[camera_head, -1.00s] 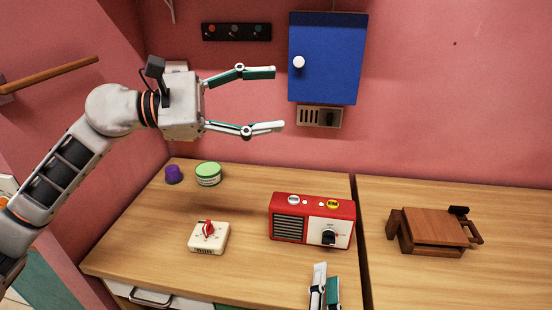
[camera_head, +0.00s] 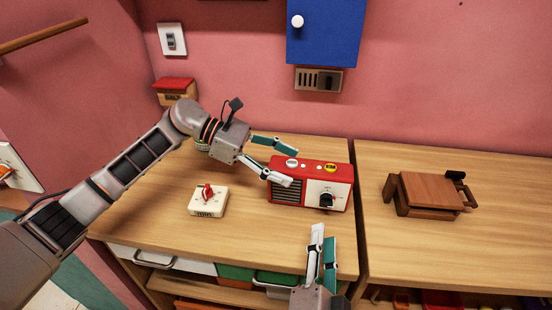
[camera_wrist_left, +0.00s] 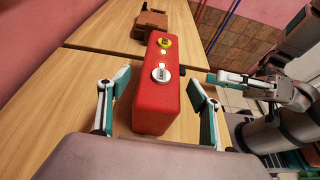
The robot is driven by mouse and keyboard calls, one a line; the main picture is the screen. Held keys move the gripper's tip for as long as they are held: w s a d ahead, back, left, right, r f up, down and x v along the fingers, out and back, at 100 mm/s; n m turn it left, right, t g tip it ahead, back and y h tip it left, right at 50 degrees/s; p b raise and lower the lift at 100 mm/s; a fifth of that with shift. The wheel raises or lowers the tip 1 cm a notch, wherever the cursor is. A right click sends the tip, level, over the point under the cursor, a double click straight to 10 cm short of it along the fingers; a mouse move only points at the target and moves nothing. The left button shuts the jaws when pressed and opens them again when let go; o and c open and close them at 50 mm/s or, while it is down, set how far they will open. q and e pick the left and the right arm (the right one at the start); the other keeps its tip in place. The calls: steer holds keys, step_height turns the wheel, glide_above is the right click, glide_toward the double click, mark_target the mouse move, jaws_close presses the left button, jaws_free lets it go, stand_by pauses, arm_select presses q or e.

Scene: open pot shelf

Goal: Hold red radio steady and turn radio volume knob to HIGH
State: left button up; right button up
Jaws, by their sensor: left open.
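The red radio (camera_head: 312,172) stands upright on the wooden counter, its pale front panel carrying a black volume knob (camera_head: 327,200). I cannot read the knob's setting. My left gripper (camera_head: 289,168) is open at the radio's left end, one finger toward the back and one toward the front. In the left wrist view the radio (camera_wrist_left: 155,100) lies between the spread fingers (camera_wrist_left: 160,85), with gaps visible on both sides. My right gripper (camera_head: 324,233) is in front of and below the knob, apart from it. Its fingers look close together, but I cannot tell its opening.
A white timer with a red dial (camera_head: 208,200) stands left of the radio. A brown wooden object (camera_head: 432,193) lies on the right-hand counter. A blue cabinet (camera_head: 325,35) and a vent box (camera_head: 318,79) are on the wall.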

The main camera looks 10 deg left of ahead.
mark_target(304, 172)
arm_select(q)
steer(key=shift+x, duration=2.65)
steer(key=shift+c, duration=0.4)
steer(key=c, duration=1.7)
arm_select(e)
steer(key=shift+o, duration=0.3)
arm_select(q)
steer(key=shift+c, duration=0.2)
arm_select(e)
steer(key=shift+o, duration=1)
steer(key=m, duration=0.2)
steer(key=s+m, duration=0.1)
steer(key=m, duration=0.1)
steer(key=s+m, duration=0.1)
steer(key=m, duration=0.1)
steer(key=shift+s+a+m, duration=0.25)
steer(key=shift+a+m, duration=0.05)
steer(key=shift+w, duration=0.45)
arm_select(q)
steer(key=shift+r, duration=0.1)
arm_select(e)
steer(key=w, duration=1.1)
steer(key=shift+d, duration=0.15)
steer(key=shift+c, duration=0.3)
jaws_close()
